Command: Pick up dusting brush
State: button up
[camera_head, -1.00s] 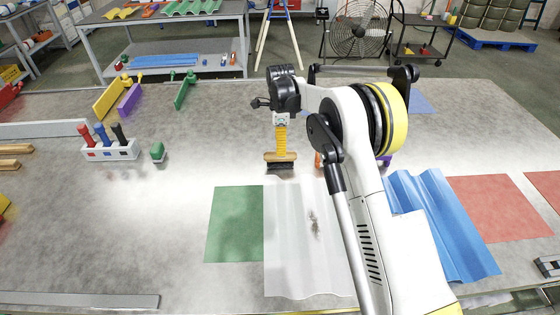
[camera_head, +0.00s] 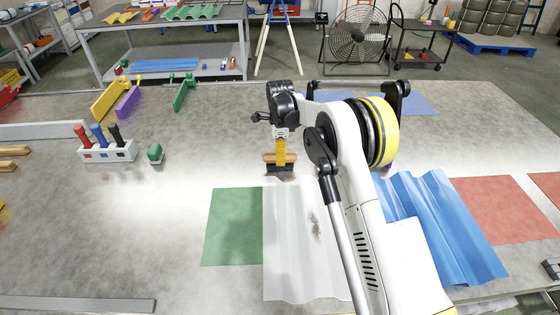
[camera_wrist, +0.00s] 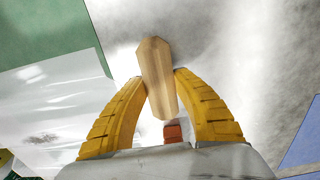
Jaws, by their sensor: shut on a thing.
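The dusting brush, with a wooden head and dark bristles (camera_head: 279,169), stands on the table behind the clear corrugated sheet (camera_head: 295,245). My gripper (camera_head: 281,161) points down over the brush. Its yellow fingers (camera_wrist: 161,78) are shut on the wooden part, one on each side. The bristles are hidden in the wrist view. I cannot tell any gap between the bristles and the table.
A green mat (camera_head: 232,228) lies left of the clear sheet, and a blue corrugated sheet (camera_head: 440,225) lies right, beyond my arm. Dark debris (camera_head: 314,224) lies on the clear sheet. A white holder (camera_head: 105,152) with coloured-handled tools stands left. The table between holder and brush is mostly clear.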

jog(key=shift+r+p, duration=0.3)
jog(key=shift+r, duration=0.2)
jog(key=r+p, duration=0.1)
jog(key=r, duration=0.1)
jog(key=d+r+p, duration=0.1)
jog(key=r, duration=0.1)
jog(key=shift+s, duration=0.2)
jog(key=s+d+r+p, duration=0.3)
jog(key=d+r, duration=0.3)
jog(key=d, duration=0.4)
jog(key=shift+s, duration=0.4)
jog(key=o, duration=0.5)
jog(key=c, duration=0.5)
jog(key=shift+s, duration=0.1)
